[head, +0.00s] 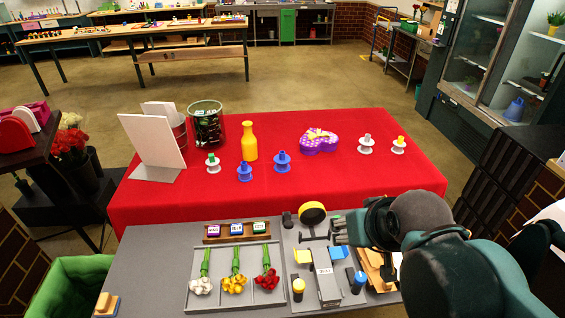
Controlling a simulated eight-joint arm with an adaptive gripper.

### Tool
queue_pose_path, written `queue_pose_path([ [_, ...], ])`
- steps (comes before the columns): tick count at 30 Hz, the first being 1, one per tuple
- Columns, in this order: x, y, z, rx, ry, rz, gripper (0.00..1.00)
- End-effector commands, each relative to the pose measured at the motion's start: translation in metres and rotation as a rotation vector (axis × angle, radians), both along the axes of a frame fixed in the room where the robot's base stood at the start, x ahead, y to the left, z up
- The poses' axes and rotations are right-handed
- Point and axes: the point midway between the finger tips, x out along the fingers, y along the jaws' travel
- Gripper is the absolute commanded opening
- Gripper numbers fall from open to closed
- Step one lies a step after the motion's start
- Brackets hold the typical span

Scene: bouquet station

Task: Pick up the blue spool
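Two blue spools stand upright on the red cloth of the table (330,185). One blue spool (244,174) is in front of the yellow bottle, and the other blue spool (282,163) is a little right of it and farther back. My gripper (338,231) is at the right, over the grey workbench and nearer than both blue spools, with its fingers pointing left. It touches neither spool. Its fingertips are small and dark here, so I cannot tell whether they are apart, and I see nothing held.
The red table also holds a white spool with a green top (213,164), a yellow bottle (249,143), a glass vase (206,122), a white panel (153,142), a purple heart box (320,142) and white spools (366,148) at right. The workbench holds a flower tray (217,301).

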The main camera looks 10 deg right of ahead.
Motion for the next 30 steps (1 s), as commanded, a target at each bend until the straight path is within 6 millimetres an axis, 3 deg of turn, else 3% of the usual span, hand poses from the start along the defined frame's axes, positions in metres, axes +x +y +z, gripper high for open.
queue_pose_path([
  [8,0.0,0.0,0.0,0.0,0.0,0.0,0.4],
  [12,0.0,0.0,0.0,0.0,0.0,0.0,0.56],
  [23,0.001,0.0,0.001,0.001,0.0,-0.001,0.56],
  [30,0.011,0.002,0.009,0.005,0.011,-0.016,0.56],
])
